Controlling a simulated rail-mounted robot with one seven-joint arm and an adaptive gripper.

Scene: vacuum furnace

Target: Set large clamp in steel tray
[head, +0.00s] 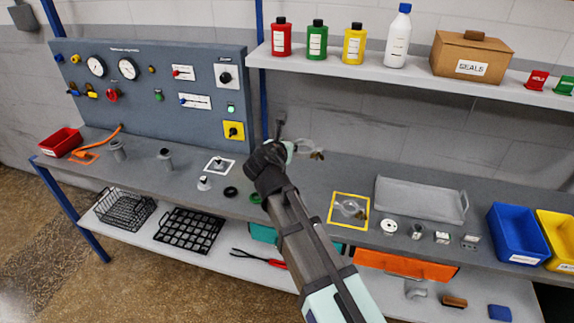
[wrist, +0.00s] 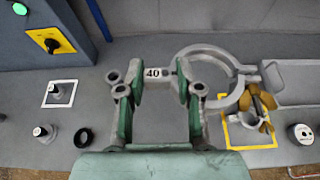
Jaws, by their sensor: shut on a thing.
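My gripper (head: 288,151) is shut on a grey ring clamp (head: 305,147) and holds it raised above the bench. In the wrist view the fingers of my gripper (wrist: 156,80) close on the clamp's tab marked 40. The ring (wrist: 180,59) and its brass wing nut extend to the right. The steel tray (head: 420,199) lies to the right on the bench, shallow and seemingly empty. Part of it shows in the wrist view (wrist: 290,79). Another clamp-like ring (head: 350,208) lies in the yellow square; in the wrist view the held clamp partly hides that square.
Small metal fittings (head: 389,226) lie in front of the tray. A blue bin (head: 517,236) and a yellow bin stand right of it. The shelf (head: 420,78) with bottles and a box overhangs the back. A control panel (head: 150,95) stands at left.

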